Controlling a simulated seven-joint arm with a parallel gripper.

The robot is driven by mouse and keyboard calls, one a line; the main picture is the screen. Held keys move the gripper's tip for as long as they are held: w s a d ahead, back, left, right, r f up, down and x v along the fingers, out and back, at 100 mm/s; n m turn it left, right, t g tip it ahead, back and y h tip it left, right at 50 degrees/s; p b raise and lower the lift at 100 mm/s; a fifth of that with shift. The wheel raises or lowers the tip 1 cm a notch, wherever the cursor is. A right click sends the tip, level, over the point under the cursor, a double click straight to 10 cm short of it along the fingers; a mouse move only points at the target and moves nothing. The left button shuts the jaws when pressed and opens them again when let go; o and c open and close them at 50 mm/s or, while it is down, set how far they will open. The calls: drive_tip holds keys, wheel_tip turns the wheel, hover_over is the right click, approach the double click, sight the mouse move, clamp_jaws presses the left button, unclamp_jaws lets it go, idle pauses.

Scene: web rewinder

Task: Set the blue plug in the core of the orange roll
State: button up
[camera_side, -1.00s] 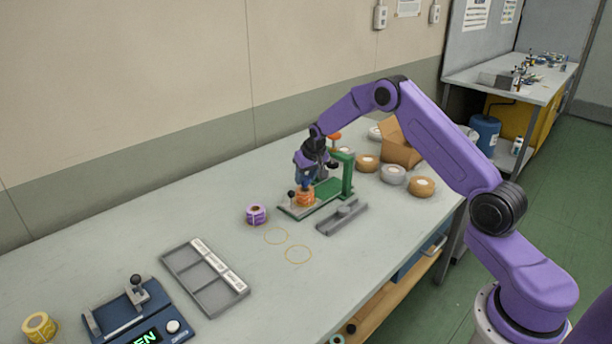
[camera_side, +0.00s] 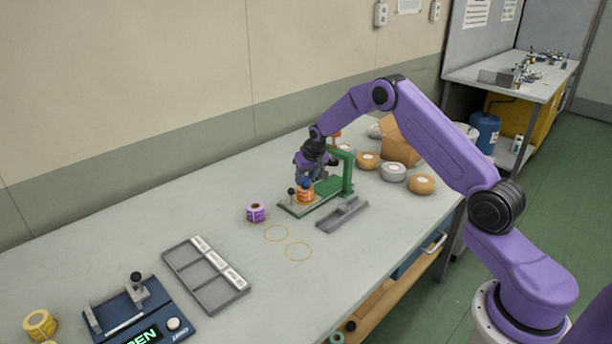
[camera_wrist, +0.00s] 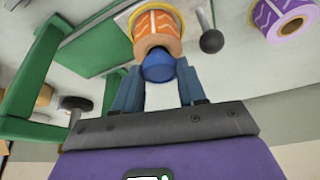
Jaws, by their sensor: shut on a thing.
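The orange roll (camera_side: 305,196) stands on the flat base of a green fixture (camera_side: 344,176); it also shows in the wrist view (camera_wrist: 158,32). The blue plug (camera_wrist: 158,67) is a rounded knob at the roll's upper end, over the core. My gripper (camera_wrist: 158,80) is shut on the blue plug, with a finger on each side of it. In the side view my gripper (camera_side: 307,180) is directly above the roll. The core's opening is hidden by the plug, so I cannot tell how deep the plug sits.
A black-knobbed post (camera_wrist: 211,41) stands close beside the roll. The green upright is near my gripper on the other side. A purple roll (camera_side: 256,212), a grey channel piece (camera_side: 343,214) and a grey tray (camera_side: 206,277) lie around. The table's front left is partly clear.

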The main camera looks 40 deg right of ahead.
drive_tip(key=shift+f, duration=0.3)
idle(0.4)
drive_tip(key=o, duration=1.3)
drive_tip(key=shift+o, duration=0.3)
drive_tip(key=shift+a, duration=0.1)
drive_tip(key=shift+w+a+r, duration=0.1)
drive_tip(key=shift+r, duration=0.8)
drive_tip(key=shift+d+r, duration=0.2)
drive_tip(key=shift+r, duration=2.65)
